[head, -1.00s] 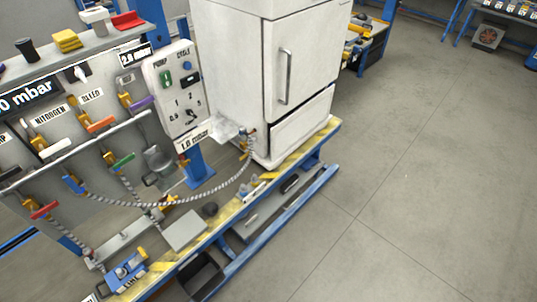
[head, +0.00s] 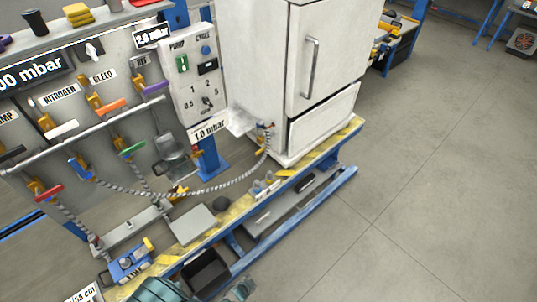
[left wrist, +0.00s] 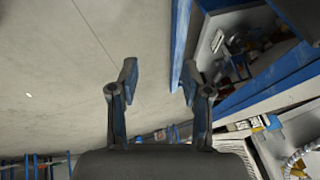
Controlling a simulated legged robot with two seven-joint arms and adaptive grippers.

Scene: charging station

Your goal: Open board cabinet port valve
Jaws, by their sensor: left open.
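The white cabinet (head: 330,60) stands on the bench. At its lower left corner is a small port fitting with an orange-yellow valve (head: 264,138), where a braided hose (head: 215,188) ends; its handle is too small to read its position. My left gripper shows partly at the bottom edge of the head view (head: 238,290), in front of the bench and well below the port valve. In the left wrist view my left gripper (left wrist: 159,68) is open and empty, its fingers spread over the floor. My right gripper is in neither view.
A panel (head: 75,110) with several coloured valve handles stands at the left, beside a switch box (head: 197,75). A blue lower rail (head: 300,225) runs along the bench front, with a black bin (head: 205,270) below. The floor (head: 430,180) at the right is clear.

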